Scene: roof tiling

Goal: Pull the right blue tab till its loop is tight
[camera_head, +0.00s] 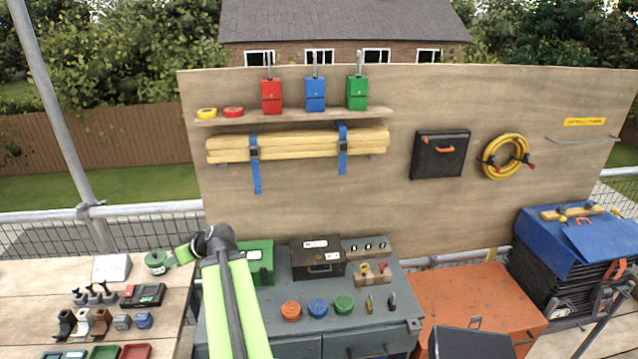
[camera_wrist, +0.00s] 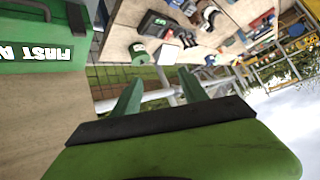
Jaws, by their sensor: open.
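The right blue tab (camera_head: 342,165) hangs below a bundle of pale timber battens (camera_head: 300,145) on the plywood wall. Its blue strap loops around the bundle's right part, with a dark buckle (camera_head: 343,146) at the front. I cannot tell how tight the loop is. A second strap with a longer left blue tab (camera_head: 257,180) is around the bundle's left part. My gripper (camera_wrist: 160,88) is open and empty in the wrist view, its green fingers apart. In the head view my arm's end is low and left of the timber, away from both tabs. The wrist view shows no strap.
A shelf (camera_head: 290,116) above the timber holds red, blue and green boxes. Below stand a green first aid box (camera_head: 258,262), a black case (camera_head: 318,258) and several coloured lids on a grey cabinet (camera_head: 375,312). The wall in front of the tabs is clear.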

